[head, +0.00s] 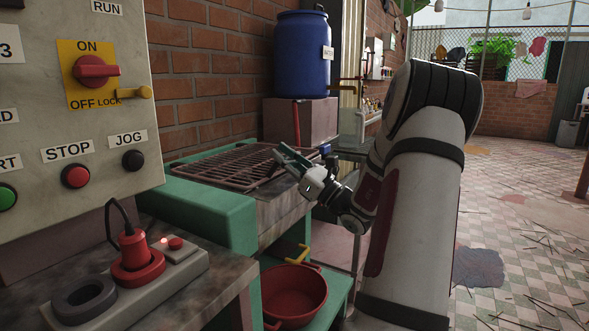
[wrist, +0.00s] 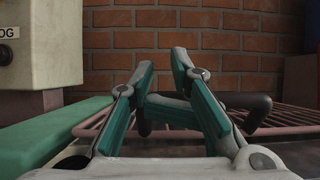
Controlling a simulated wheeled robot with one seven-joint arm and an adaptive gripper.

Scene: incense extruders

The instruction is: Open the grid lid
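The grid lid (head: 225,166) is a reddish-brown metal grate lying flat over the top of the green-framed machine. In the wrist view its bars (wrist: 95,122) run behind and beside my fingers. My gripper (head: 286,156) is at the lid's right-hand side, close above it; contact cannot be told. In the wrist view the teal fingers (wrist: 163,66) lean towards each other with a gap between the tips and nothing seen in it. A dark rounded piece (wrist: 260,110), perhaps part of a handle, shows right of the fingers, partly hidden by them.
A control panel (head: 75,115) stands at the left, above a plug strip (head: 140,285). A blue barrel (head: 302,55) stands behind the lid near the brick wall (head: 208,75). A red basin (head: 293,293) sits on the low shelf. Tiled floor is open at the right.

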